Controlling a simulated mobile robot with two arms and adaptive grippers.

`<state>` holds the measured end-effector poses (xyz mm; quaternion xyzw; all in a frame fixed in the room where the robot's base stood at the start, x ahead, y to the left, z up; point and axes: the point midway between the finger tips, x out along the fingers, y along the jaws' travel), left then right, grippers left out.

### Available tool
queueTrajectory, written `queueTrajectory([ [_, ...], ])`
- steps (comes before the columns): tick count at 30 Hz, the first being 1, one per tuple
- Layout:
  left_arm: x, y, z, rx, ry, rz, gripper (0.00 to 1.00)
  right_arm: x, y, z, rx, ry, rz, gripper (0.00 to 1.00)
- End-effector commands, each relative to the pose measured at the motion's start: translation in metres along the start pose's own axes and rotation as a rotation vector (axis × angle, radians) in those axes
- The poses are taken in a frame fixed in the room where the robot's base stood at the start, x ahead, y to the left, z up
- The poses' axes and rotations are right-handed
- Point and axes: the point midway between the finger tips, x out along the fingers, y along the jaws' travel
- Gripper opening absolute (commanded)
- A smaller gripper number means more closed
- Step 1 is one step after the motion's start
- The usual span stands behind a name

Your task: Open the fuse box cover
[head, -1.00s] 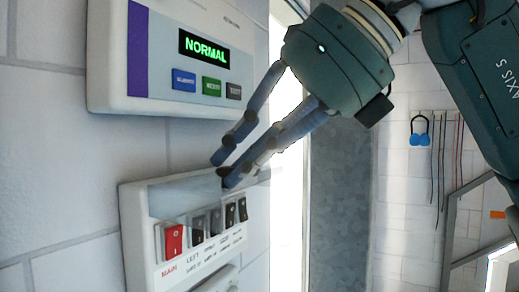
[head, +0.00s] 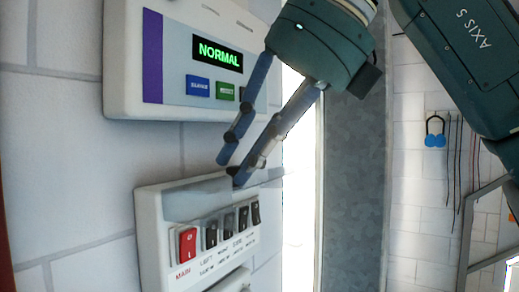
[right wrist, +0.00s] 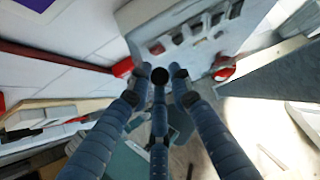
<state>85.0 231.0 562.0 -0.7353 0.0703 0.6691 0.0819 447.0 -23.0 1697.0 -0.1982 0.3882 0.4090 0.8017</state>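The white fuse box (head: 150,240) is on the tiled wall. It has a red MAIN switch (head: 187,245) and a row of black switches (head: 233,225). Its clear cover (head: 195,203) juts out from the upper part of the box, above the switches, which show below it. My right gripper (head: 230,172) reaches down from the upper right. One fingertip is at the cover's top side; whether it touches is unclear. In the right wrist view its fingers (right wrist: 161,74) point towards the box (right wrist: 185,20), tips close together, with nothing clearly held. My left gripper is not in view.
A white panel with a green NORMAL display (head: 217,53) and coloured buttons is on the wall just above the fuse box. A bright opening and a grey panel (head: 352,190) are to the right. Blue ear muffs (head: 435,138) and cables hang on the far wall.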

Motion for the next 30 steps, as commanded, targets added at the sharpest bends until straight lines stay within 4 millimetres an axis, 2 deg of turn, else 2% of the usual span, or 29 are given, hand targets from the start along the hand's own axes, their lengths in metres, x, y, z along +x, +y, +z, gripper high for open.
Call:
queueTrajectory([
  [1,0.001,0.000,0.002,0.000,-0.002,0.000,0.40,0.008,0.002,-0.001,-0.005,0.012,0.004,0.30],
  [2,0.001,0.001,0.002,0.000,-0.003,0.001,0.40,0.008,0.002,-0.001,-0.004,0.011,0.004,0.36],
  [3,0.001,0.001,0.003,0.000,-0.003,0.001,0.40,0.008,0.002,0.000,-0.004,0.009,0.004,0.38],
  [17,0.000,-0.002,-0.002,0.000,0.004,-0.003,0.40,0.000,0.000,0.001,0.001,-0.001,-0.001,0.38],
  [23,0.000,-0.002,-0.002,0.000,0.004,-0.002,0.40,-0.028,0.000,0.004,0.003,-0.002,-0.002,0.38],
  [30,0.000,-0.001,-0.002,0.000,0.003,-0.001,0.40,-0.079,0.002,0.007,0.002,0.002,-0.002,0.38],
])
